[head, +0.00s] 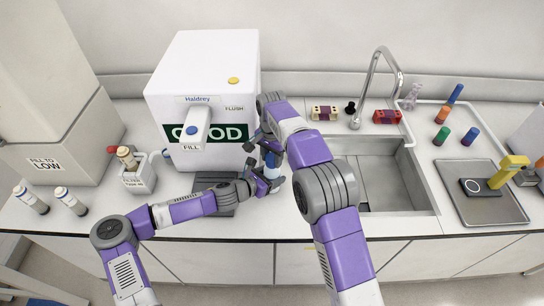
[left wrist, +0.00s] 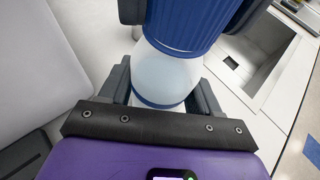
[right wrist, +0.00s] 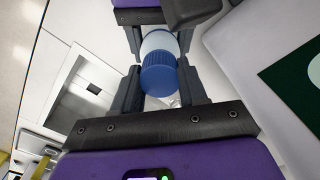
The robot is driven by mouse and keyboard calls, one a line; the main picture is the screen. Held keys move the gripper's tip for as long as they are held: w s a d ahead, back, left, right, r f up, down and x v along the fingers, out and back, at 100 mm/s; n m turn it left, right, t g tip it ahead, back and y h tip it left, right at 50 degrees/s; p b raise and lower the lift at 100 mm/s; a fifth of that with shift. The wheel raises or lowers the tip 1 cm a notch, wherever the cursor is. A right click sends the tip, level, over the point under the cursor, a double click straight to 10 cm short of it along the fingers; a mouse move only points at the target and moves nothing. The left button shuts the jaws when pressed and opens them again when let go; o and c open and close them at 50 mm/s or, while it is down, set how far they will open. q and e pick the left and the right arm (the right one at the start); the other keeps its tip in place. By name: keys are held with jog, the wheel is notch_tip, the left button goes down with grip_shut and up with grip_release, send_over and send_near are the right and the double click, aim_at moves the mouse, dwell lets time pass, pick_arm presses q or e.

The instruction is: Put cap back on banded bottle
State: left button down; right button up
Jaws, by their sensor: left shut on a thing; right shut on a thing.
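The banded bottle (left wrist: 165,72) is pale and translucent with a dark blue band near its base. My left gripper (head: 268,180) is shut around its body over the counter, in front of the white dispenser. The ribbed blue cap (left wrist: 186,22) is at the top of the bottle, and it also shows in the right wrist view (right wrist: 159,76). My right gripper (head: 266,143) is shut on the cap from above. Cap and bottle look in line and touching; I cannot tell whether the cap is seated. The fingers and wrists hide much of both in the head view.
The white dispenser (head: 203,70) stands close behind the grippers, with a dark grate (head: 222,210) below it. The sink (head: 375,180) and tap (head: 372,75) are to the right. Capped bottles (head: 68,201) lie at the left, and a grey tray (head: 487,207) is far right.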

jog(key=o, duration=1.2)
jog(key=shift+o, duration=0.2)
notch_tip(320, 180, up, 12)
pick_arm(q)
jog(key=shift+c, duration=0.8)
grip_release()
jog(key=v, duration=0.7)
jog(key=shift+s+a, duration=0.2)
pick_arm(e)
jog(key=shift+r, duration=0.15)
pick_arm(q)
jog(key=shift+r, duration=0.25)
pick_arm(e)
jog(key=shift+r, duration=0.1)
